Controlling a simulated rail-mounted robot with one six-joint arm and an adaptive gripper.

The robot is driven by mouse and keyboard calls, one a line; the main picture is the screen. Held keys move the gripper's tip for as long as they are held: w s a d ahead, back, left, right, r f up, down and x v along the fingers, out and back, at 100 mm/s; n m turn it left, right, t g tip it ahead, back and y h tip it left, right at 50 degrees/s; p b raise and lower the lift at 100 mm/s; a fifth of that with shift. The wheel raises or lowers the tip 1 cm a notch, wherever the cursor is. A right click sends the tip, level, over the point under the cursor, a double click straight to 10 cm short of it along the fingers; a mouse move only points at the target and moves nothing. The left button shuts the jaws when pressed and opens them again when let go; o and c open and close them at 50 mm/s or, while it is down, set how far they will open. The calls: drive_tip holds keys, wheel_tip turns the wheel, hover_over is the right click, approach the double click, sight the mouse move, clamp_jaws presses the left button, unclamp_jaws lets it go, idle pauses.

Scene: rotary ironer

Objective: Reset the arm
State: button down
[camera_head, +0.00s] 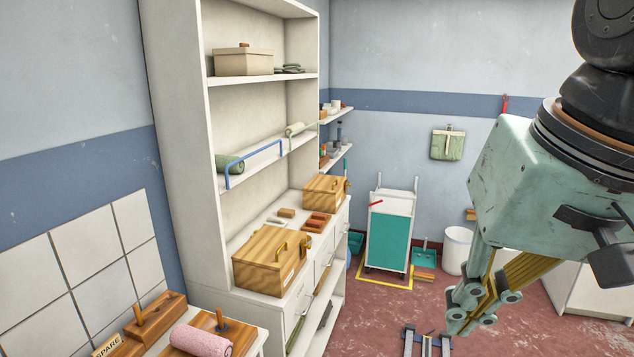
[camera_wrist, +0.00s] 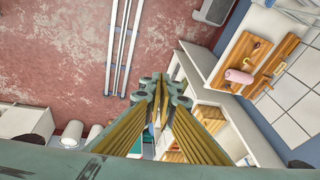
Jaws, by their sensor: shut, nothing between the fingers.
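My gripper (camera_head: 462,318) hangs at the right of the head view, pointing down and slightly left, with its mint-green body above it. Its fingers are shut with nothing between them. In the wrist view the gripper (camera_wrist: 160,84) shows its two yellow-brown fingers converging to green linked tips in the middle. It is in free air over the red floor (camera_head: 540,322), apart from the shelf and the boxes.
A white shelf unit (camera_head: 180,150) stands left of centre with wooden boxes (camera_head: 262,262) on its counter. A pink roll (camera_head: 202,337) lies on a wooden board at lower left. A teal-fronted cart (camera_head: 390,242) and a white bin (camera_head: 457,250) stand at the back wall.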

drive_tip(key=s+d+f+n+h+b, duration=0.1)
drive_tip(key=s+d+f+n, duration=0.1)
drive_tip(key=s+f, duration=0.3)
drive_tip(key=shift+s+d, duration=0.7)
drive_tip(key=shift+s, duration=0.25)
idle(0.5)
